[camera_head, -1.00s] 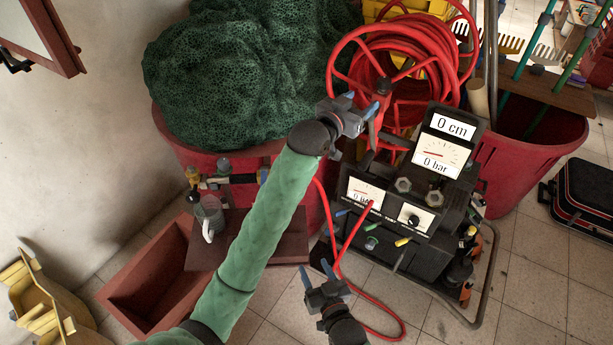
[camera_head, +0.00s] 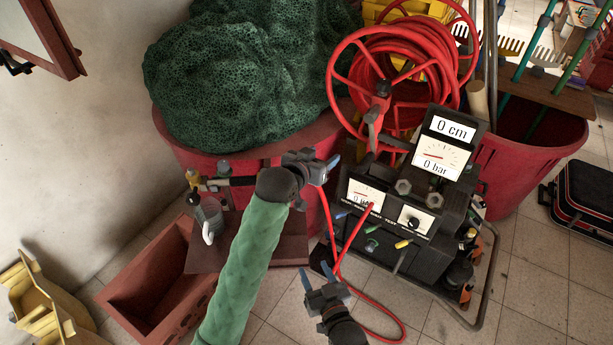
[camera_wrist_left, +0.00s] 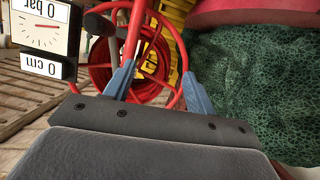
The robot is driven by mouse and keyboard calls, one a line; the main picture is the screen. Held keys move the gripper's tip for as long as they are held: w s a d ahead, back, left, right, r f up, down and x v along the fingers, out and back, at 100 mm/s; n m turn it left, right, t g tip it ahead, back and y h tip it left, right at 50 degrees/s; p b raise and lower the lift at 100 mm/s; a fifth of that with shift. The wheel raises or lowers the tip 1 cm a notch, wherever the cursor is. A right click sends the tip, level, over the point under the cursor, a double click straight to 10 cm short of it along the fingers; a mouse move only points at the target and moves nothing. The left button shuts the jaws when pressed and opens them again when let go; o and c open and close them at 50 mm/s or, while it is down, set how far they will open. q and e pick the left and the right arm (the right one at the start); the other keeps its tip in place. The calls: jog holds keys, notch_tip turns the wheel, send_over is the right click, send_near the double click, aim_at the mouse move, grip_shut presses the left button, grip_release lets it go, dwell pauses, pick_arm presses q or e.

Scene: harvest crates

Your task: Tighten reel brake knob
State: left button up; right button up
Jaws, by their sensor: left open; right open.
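The red hose reel (camera_head: 338,66) stands upright behind the gauge box, with red hose coiled on it. My right gripper (camera_head: 317,278) is open and empty, low over the tiled floor.
The gauge box (camera_head: 435,227) reads 0 cm and 0 bar. A red tub (camera_head: 190,145) holding a green net (camera_head: 250,70) stands left of the reel. Another red tub (camera_head: 520,160) is at right. A thin red hose (camera_head: 385,322) trails on the floor near my right gripper.

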pick_arm(q)
jog(key=s+a+f+y, duration=0.1)
jog(key=s+a+f, duration=0.2)
jog(key=f, duration=0.1)
jog(key=shift+a+n+g, duration=0.3)
jog(key=shift+a+g, duration=0.1)
jog(key=shift+f, duration=0.1)
